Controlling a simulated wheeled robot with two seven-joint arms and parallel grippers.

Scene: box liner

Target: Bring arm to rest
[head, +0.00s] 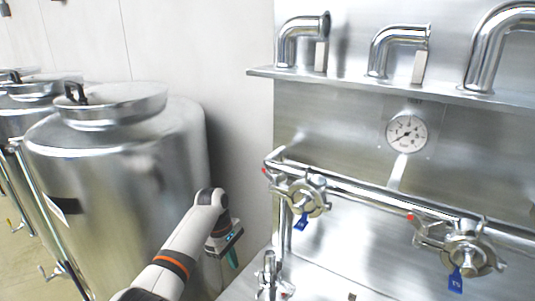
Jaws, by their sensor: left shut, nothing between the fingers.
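My left arm comes in from the bottom, white with an orange band, and reaches up in front of the steel tank. My left gripper (232,258) hangs at its end, pointing down, between the tank and the steel panel. It is shut with nothing visible in it. Its fingertips are small and partly hard to make out. It appears apart from the tank and the taps. My right gripper is not in view.
A large steel tank (120,180) stands at left, with more tanks behind. At right a steel panel carries a gauge (406,132), bent pipes (300,38) on a shelf, and valves with blue tags (307,198) (468,254). A small tap (268,274) stands near the gripper.

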